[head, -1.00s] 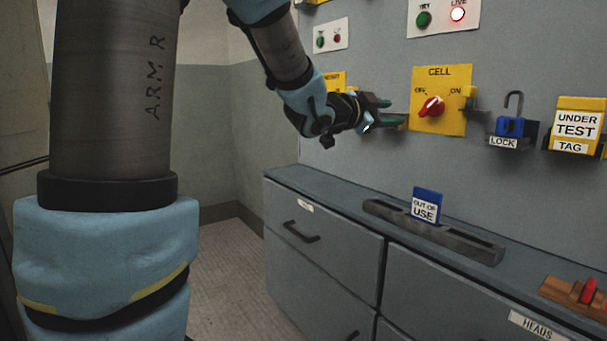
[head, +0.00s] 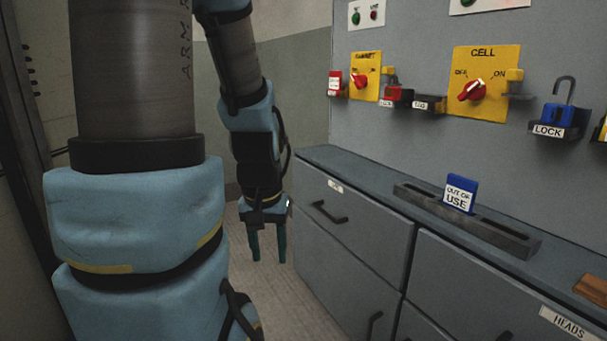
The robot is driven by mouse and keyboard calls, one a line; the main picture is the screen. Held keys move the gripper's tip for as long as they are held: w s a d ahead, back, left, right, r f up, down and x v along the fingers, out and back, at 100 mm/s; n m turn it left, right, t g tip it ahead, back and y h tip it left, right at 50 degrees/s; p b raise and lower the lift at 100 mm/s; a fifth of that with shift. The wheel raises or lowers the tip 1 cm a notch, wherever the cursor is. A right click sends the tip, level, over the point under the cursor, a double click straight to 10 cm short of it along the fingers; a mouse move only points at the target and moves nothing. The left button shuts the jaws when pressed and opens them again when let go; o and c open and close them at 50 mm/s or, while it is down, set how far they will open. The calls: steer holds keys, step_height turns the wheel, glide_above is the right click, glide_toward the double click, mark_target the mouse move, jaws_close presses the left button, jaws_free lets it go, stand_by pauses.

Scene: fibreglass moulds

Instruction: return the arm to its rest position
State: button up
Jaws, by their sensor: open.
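My gripper (head: 268,246) hangs fingers-down to the left of the grey drawer cabinet, beside its left end in the picture. Its two dark green fingers are apart with nothing between them. My arm is bent down close to my body and is clear of the wall panel. The yellow CELL switch plate (head: 498,60) with its red knob (head: 472,90) is on the wall panel to the right, well away from my gripper.
The grey cabinet (head: 345,245) fills the lower right. A blue OUT OF USE tag (head: 460,192) stands in a slotted grey rail (head: 515,241) on it. A blue padlock (head: 562,116) sits in a LOCK holder. Another yellow switch plate (head: 368,65) is left of CELL. Floor (head: 305,318) shows below my gripper.

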step_height(320, 180, up, 24)
steer(key=p, duration=2.2)
steer(key=shift+r+p, duration=0.25)
steer(key=shift+p, duration=0.15)
